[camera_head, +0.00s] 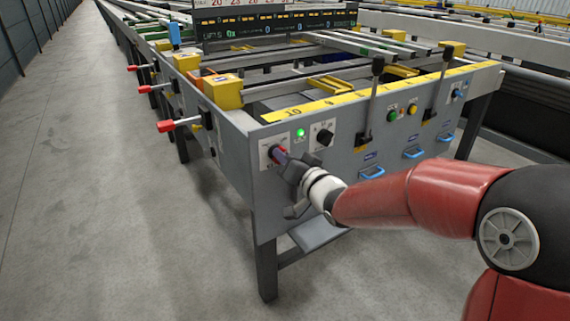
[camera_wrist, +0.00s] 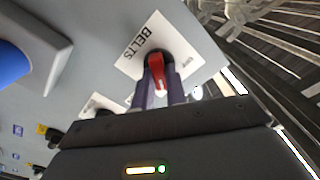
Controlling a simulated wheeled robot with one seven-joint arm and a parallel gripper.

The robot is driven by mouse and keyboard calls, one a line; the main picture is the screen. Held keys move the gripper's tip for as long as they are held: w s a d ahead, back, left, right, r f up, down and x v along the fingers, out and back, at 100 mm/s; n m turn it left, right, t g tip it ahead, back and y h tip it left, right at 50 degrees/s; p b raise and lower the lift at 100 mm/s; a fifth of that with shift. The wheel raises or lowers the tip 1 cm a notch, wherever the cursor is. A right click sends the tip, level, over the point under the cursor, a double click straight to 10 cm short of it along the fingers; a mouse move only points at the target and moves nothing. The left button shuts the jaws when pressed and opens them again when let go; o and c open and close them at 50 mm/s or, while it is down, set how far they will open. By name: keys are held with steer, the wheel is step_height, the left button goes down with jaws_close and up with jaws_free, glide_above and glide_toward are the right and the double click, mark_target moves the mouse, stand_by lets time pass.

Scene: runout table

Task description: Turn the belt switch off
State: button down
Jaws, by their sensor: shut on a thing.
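The belt switch is a red knob (camera_wrist: 155,72) on a white plate (camera_wrist: 128,62) lettered BELTS, seen in the wrist view. In the head view the plate (camera_head: 265,156) is on the left part of the grey front panel. My gripper (camera_wrist: 158,88) is at the knob, with its two purple fingers on either side of it, shut on it. In the head view my gripper (camera_head: 283,160) reaches the panel from the right and hides most of the knob. A green lamp (camera_head: 300,133) is lit just above and right of the switch.
A black rotary knob (camera_head: 324,137) sits right of the lamp. Red-tipped levers (camera_head: 167,125) stick out on the left side. The floor at left is clear.

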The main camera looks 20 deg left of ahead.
steer(key=shift+s+a+f+n+b, duration=0.1)
steer(key=shift+n+b, duration=3.2)
steer(key=shift+n, duration=0.65)
steer(key=shift+s+a+n+b, duration=0.1)
steer(key=shift+n+b, duration=3.15)
steer(key=shift+n, duration=0.7)
steer(key=c, duration=1.4)
jaws_free()
steer(key=shift+c, duration=0.2)
